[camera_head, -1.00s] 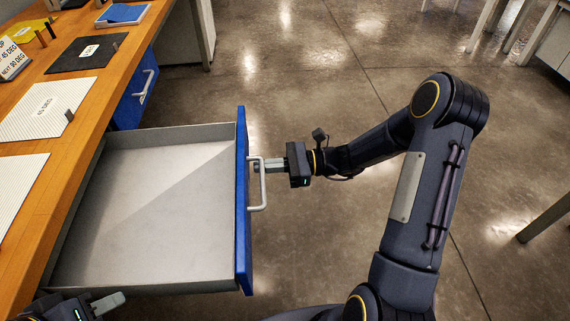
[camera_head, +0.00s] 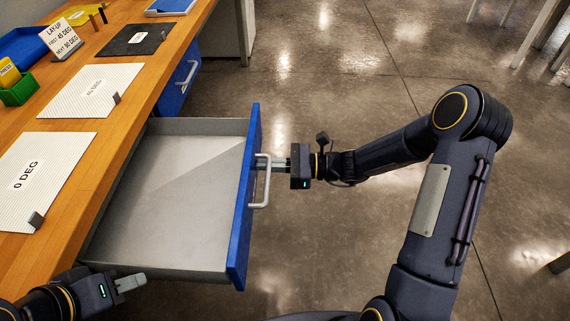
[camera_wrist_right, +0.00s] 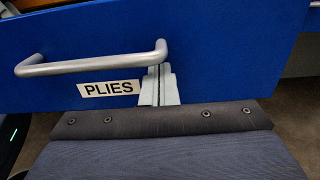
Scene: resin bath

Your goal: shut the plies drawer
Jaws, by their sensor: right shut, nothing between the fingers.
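The plies drawer (camera_head: 172,190) is pulled out from the wooden workbench and looks empty inside. Its blue front (camera_head: 240,225) has a grey bar handle (camera_head: 264,190). The right wrist view shows the "PLIES" label (camera_wrist_right: 111,89) below the handle (camera_wrist_right: 90,65). My right gripper (camera_head: 262,164) is shut and empty, its fingertips at the drawer front by one end of the handle. In the right wrist view its fingers (camera_wrist_right: 158,85) are right of the label; contact with the front is not clear. My left gripper (camera_head: 132,282) is beside the drawer's near corner, its jaw gap not visible.
The workbench (camera_head: 110,160) carries ply sheets, including one marked "0 DEG" (camera_head: 35,180), a lay-up sign (camera_head: 62,41) and a green bin (camera_head: 18,90). Another blue drawer (camera_head: 180,85) sits shut beyond. The floor (camera_head: 330,90) right of the drawer is mostly clear.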

